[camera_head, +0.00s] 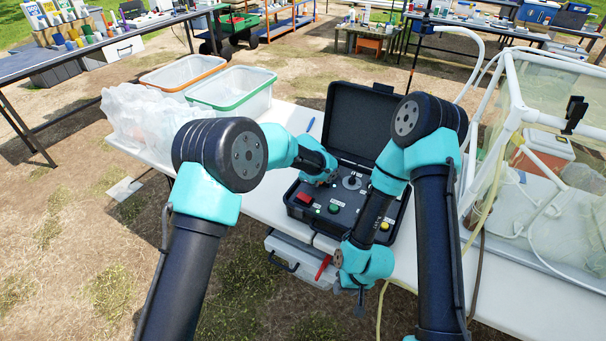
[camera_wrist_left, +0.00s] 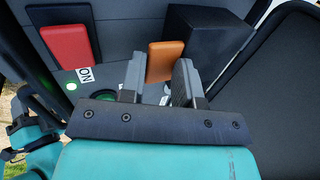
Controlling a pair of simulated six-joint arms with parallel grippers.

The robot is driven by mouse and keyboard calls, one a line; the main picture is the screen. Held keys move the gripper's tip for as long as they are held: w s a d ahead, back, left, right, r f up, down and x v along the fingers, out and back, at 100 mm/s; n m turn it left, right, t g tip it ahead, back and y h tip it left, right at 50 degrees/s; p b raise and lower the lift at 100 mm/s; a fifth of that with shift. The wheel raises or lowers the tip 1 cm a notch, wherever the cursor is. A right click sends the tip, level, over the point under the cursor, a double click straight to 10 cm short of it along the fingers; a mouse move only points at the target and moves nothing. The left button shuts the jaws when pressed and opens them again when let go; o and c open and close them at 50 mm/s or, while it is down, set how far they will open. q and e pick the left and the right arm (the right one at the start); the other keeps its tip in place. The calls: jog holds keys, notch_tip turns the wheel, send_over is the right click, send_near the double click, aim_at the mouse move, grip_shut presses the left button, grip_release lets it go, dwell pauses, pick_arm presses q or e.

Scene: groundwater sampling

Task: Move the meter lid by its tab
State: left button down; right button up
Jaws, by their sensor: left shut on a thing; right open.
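The meter is an open black case; its lid (camera_head: 355,122) stands up at the back, and its dark edge (camera_wrist_left: 290,75) shows at the right of the left wrist view. The panel (camera_head: 338,220) carries a red block, green and yellow buttons and a dial. My left gripper (camera_head: 326,178) reaches over the panel's back left. In the left wrist view its fingers (camera_wrist_left: 158,78) are shut on an orange tab (camera_wrist_left: 168,55), partly hidden by a finger. My right gripper (camera_head: 350,292) is open and empty, pointing down in front of the case, beyond the table's front edge.
A green-rimmed bin (camera_head: 235,92), an orange-rimmed bin (camera_head: 182,72) and clear plastic bags (camera_head: 140,118) occupy the table's left. A framed clear enclosure (camera_head: 550,130) stands right. A grey box (camera_head: 290,260) sits below the front edge.

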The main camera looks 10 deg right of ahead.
pick_arm(q)
jog(key=shift+s+a+f, duration=0.1)
jog(key=shift+a+f, duration=0.05)
jog(key=shift+f, duration=0.4)
jog(key=shift+s+a+f, duration=0.1)
jog(key=shift+a+f, duration=0.05)
jog(key=shift+f, duration=0.4)
jog(key=c, duration=1.2)
grip_release()
jog(key=shift+c, duration=0.2)
jog(key=d+v, duration=0.1)
jog(key=v, duration=1.8)
jog(key=shift+w+r, duration=0.35)
jog(key=shift+w, duration=0.05)
